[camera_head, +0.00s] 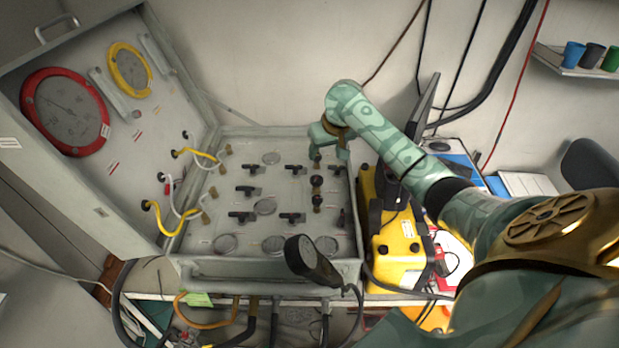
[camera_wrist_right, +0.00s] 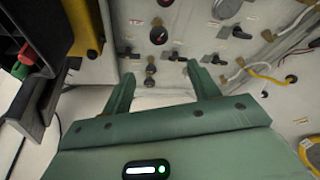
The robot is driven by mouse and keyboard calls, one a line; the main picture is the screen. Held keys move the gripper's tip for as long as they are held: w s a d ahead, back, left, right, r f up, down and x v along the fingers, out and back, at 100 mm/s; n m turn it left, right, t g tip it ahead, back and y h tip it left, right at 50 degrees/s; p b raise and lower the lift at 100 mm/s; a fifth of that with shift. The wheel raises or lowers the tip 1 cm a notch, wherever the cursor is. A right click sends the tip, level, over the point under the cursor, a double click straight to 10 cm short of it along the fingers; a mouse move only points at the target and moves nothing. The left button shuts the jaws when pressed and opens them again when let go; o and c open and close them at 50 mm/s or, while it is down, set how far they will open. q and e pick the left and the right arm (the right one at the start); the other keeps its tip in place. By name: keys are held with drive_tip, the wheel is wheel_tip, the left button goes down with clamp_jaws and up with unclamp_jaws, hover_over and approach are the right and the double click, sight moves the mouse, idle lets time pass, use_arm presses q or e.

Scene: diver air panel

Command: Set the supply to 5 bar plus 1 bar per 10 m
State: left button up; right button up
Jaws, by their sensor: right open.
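The air panel (camera_head: 215,170) is a grey open case with a flat face of black-handled valves (camera_head: 249,190), round gauges (camera_head: 265,206) and a column of dark and brass knobs (camera_head: 317,181). Its raised lid carries a large red-rimmed gauge (camera_head: 65,112) and a smaller yellow-rimmed gauge (camera_head: 130,70); their readings are too small to tell. My right gripper (camera_head: 329,152) is open and empty over the panel's upper right part. In the right wrist view, its fingers (camera_wrist_right: 160,85) stand apart, with a brass-and-black knob (camera_wrist_right: 151,70) showing between and beyond them. My left gripper is not in view.
A yellow machine (camera_head: 400,248) stands close to the panel's right side. A black, round-headed device (camera_head: 312,261) rises at the panel's front edge. Hoses (camera_head: 210,308) hang below the front. A shelf (camera_head: 580,68) with several cups is at the upper right.

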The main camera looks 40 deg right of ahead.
wheel_tip(320, 180, down, 2)
drive_tip(key=b, duration=0.4)
hover_over(317, 179)
drive_tip(key=s+a, duration=0.1)
drive_tip(key=s, duration=0.1)
wheel_tip(317, 179, down, 7)
drive_tip(key=x, duration=0.1)
drive_tip(key=b+x, duration=0.1)
drive_tip(key=x, duration=0.1)
drive_tip(key=shift+s+d+f, duration=0.1)
drive_tip(key=shift+s+f, duration=0.2)
drive_tip(key=shift+b+x, duration=0.7)
drive_tip(key=shift+x, duration=0.2)
drive_tip(key=shift+w+f, duration=0.25)
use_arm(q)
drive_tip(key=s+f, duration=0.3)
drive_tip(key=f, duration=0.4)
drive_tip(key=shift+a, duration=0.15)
use_arm(e)
drive_tip(key=shift+s, duration=0.1)
